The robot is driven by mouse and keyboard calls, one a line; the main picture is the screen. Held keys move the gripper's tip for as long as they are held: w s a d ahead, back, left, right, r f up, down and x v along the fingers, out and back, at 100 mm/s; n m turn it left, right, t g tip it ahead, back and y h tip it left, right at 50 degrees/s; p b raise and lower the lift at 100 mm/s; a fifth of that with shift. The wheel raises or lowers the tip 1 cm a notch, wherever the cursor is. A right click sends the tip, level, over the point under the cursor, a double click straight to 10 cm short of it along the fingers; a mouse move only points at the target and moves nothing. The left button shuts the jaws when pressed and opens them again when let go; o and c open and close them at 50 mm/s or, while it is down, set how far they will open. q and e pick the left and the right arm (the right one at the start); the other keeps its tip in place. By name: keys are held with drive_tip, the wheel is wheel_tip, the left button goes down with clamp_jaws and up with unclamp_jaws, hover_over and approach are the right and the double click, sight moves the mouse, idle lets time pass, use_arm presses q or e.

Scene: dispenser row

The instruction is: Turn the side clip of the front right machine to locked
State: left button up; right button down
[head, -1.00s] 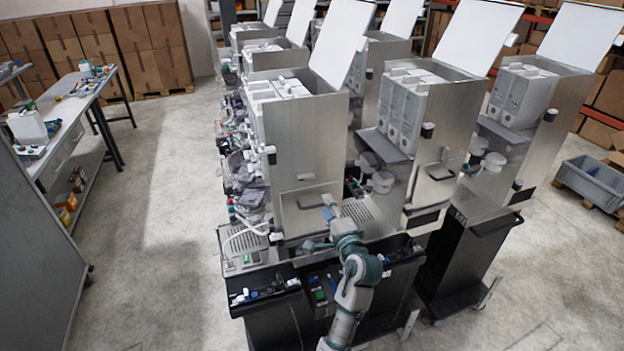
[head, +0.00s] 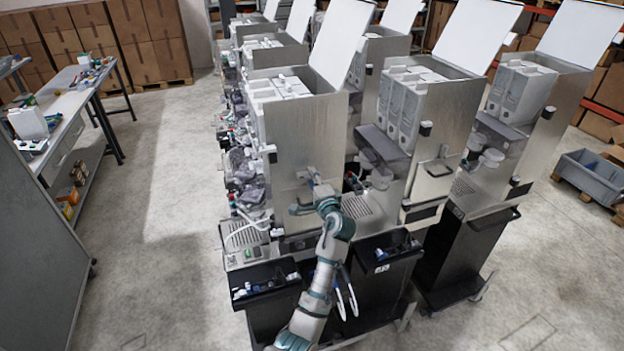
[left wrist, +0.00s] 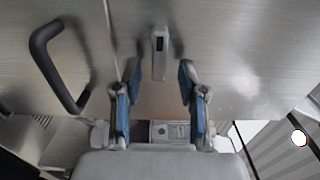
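The side clip (left wrist: 160,52) is a small pale grey lever with a dark slot near its top. It sits on a brushed metal panel, its long side upright in the left wrist view. My left gripper (left wrist: 158,98) is open; its two blue-padded fingers stand on either side of the clip's lower end, apart from it, with a gap between them. In the head view my left gripper (head: 314,183) is at the lower side panel of the nearest machine (head: 305,135), where it hides the clip. My right gripper is not in view.
A black bar handle (left wrist: 58,65) is left of the clip in the wrist view. Black bins (head: 265,310) stand below the machine fronts. Another machine (head: 440,130) is close on the right. A workbench (head: 75,115) is at the left, with open floor between.

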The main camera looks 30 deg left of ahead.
use_arm(q)
clamp_jaws()
drive_tip(key=shift+s+a, duration=0.1)
drive_tip(key=shift+a, duration=0.4)
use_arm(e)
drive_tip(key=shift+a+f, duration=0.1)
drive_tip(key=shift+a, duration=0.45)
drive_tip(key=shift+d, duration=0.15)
